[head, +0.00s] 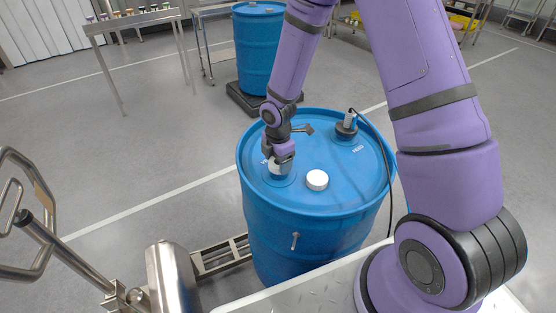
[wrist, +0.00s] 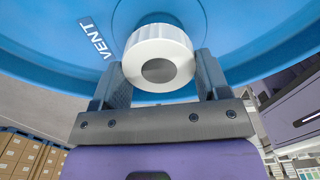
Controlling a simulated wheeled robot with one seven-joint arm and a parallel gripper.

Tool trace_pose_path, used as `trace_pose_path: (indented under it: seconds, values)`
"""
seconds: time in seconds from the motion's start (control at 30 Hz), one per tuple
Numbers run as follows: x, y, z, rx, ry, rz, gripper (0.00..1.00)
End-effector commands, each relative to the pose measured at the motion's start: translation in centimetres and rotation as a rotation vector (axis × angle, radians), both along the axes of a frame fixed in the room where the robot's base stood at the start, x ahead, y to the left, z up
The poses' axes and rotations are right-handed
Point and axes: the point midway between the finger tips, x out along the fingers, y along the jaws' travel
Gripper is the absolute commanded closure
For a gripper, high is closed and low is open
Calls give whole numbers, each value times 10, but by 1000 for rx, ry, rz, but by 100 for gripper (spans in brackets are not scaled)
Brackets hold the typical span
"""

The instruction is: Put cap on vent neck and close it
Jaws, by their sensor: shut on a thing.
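A blue drum (head: 318,225) stands in front of me. My gripper (head: 279,168) is over the left part of its lid, at the vent spot. It is shut on a white ribbed cap (head: 274,167) with a grey centre. The held cap shows between both fingers in the wrist view (wrist: 137,54), close to the "VENT" label (wrist: 95,40). The vent neck itself is hidden under the cap, so I cannot tell whether the cap is seated on it. A second white cap (head: 317,180) is on the lid, right of my gripper.
At the lid's back right is a fitting (head: 346,127) with a black cable, near the "FEED" label. Another blue drum (head: 257,50) stands behind on a dark base. A metal table (head: 135,20) with small items is back left. A steel handle frame (head: 35,225) is at left.

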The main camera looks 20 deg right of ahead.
Motion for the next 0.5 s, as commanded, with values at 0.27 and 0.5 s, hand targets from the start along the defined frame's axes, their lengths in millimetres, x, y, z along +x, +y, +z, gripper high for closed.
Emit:
trace_pose_path:
  seconds: [0.27,0.5]
  values:
    - [0,0,-7,0,2,0,53]
    - [0,0,-13,0,1,-1,53]
